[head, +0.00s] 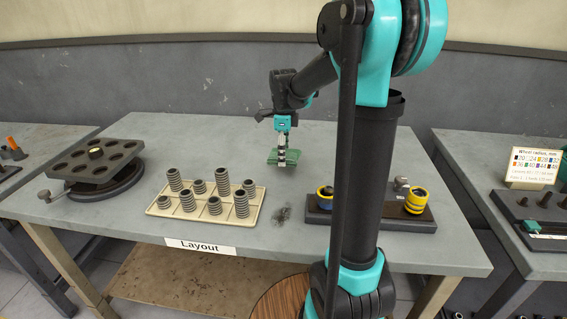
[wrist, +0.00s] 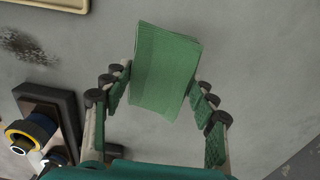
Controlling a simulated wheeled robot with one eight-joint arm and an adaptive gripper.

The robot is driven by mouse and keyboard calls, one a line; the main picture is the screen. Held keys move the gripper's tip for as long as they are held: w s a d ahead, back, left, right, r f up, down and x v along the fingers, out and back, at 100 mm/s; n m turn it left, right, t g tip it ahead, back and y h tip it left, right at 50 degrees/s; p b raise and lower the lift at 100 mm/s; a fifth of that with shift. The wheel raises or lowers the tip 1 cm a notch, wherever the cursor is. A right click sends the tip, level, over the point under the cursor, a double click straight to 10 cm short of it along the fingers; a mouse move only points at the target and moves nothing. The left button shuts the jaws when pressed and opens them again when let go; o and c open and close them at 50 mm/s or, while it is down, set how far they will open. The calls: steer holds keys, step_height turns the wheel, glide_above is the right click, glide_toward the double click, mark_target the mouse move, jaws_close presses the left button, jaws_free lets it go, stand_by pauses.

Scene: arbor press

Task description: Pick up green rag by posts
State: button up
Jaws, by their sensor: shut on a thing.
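The green rag (head: 286,160) is a folded rectangular piece at the middle back of the grey table in the head view. My gripper (head: 282,154) points down at it. In the wrist view the green rag (wrist: 167,68) sits between the two fingertips of my gripper (wrist: 160,84), which are shut on its sides. The rag reaches out past the fingertips. Whether it still touches the table is hard to tell. In the head view the fingers hide part of it.
A cream tray (head: 160,211) with several ringed posts stands left of the rag. A dark base (head: 383,217) with yellow and blue rollers is at the right. A rotary plate fixture (head: 95,166) is at the far left. Dark shavings (head: 283,215) lie near the tray.

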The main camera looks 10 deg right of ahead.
step_height(320, 180, up, 16)
steer(key=shift+f, duration=0.2)
steer(key=o, duration=0.6)
steer(key=shift+c, duration=0.2)
steer(key=c, duration=0.3)
steer(key=shift+f, duration=0.1)
